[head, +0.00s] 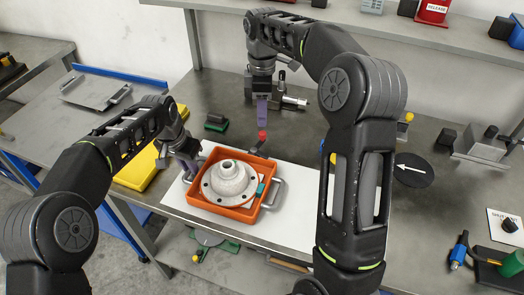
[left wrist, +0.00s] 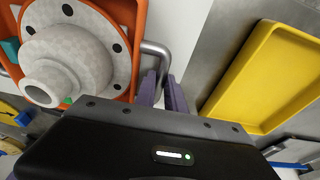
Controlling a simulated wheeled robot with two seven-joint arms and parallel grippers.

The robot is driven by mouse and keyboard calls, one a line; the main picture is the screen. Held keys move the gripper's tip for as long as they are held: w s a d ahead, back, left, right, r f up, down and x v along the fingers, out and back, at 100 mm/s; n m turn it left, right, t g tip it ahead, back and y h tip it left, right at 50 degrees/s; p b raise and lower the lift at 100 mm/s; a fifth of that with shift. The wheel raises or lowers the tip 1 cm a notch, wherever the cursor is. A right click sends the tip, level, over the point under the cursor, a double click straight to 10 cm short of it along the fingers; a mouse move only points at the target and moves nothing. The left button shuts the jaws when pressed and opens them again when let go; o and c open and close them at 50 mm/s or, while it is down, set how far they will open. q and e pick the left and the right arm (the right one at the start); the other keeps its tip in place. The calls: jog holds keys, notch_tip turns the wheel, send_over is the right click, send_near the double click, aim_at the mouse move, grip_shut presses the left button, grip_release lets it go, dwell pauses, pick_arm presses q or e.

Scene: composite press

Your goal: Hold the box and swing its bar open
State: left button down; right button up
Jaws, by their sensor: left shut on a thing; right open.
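The orange box (head: 216,213) sits on a white sheet on the table and holds a pale grey flanged part (head: 229,181). A metal loop handle (head: 275,192) is on its right side; another handle (left wrist: 157,50) shows on its other side in the left wrist view. My left gripper (head: 187,169) is shut on that handle; its purple fingers also show in the left wrist view (left wrist: 175,95). A short dark bar with a red knob (head: 262,135) stands at the box's back edge. My right gripper (head: 262,110) is open, just above the knob, apparently not touching it.
A yellow tray (head: 137,171) lies left of the box. A green and black block (head: 216,122) and a metal fixture (head: 293,102) stand behind. My right arm covers the table right of the box. A black disc with a white arrow (head: 412,170) lies further right.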

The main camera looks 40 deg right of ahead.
pick_arm(q)
jog(key=c, duration=1.3)
grip_release()
jog(key=shift+c, duration=0.2)
jog(key=shift+r, duration=0.1)
notch_tip(320, 180, up, 12)
jog(key=s+a, duration=0.1)
jog(key=a, duration=0.1)
jog(key=shift+s+f, duration=0.2)
